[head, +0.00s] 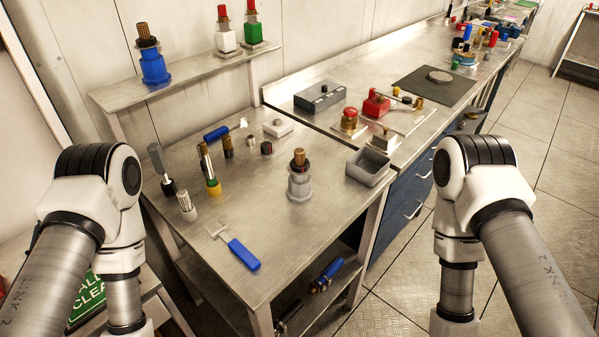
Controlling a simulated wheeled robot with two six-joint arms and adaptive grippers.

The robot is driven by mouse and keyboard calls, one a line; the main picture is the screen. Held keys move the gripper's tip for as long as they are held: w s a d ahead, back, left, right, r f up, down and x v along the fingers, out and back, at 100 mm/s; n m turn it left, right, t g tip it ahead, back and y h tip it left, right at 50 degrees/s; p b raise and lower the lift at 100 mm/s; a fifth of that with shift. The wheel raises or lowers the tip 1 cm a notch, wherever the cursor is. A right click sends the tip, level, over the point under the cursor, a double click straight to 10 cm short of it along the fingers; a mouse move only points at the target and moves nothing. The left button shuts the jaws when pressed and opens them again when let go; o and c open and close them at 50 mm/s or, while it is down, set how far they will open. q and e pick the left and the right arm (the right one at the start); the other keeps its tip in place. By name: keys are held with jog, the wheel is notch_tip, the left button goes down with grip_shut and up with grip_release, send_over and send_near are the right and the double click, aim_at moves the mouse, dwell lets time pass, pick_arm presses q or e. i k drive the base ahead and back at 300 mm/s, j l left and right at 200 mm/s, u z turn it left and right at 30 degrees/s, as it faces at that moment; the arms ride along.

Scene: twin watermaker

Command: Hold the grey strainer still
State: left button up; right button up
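The grey strainer (300,187) stands upright on the near steel bench, right of the middle of its top. A brass-coloured ribbed piece (299,158) sits on top of it. My two arms show at the left and right of the head view, bent downward and apart from the strainer. Both grippers are outside the picture, below its lower edge.
A grey tray (369,167) stands right of the strainer. A blue-handled tool (243,254) lies in front, with several small upright parts to the left. A raised shelf (180,76) holds blue, white and green units. The bench top around the strainer is clear.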

aim_at(300, 152)
jog(key=i+l+u, duration=0.1)
jog(key=l, duration=0.35)
jog(key=l+u, duration=0.1)
jog(key=l, duration=0.4)
jog(key=i+l+u, duration=0.1)
jog(key=l, duration=0.4)
jog(key=j, duration=0.35)
jog(key=i+j, duration=0.1)
jog(key=j, duration=0.3)
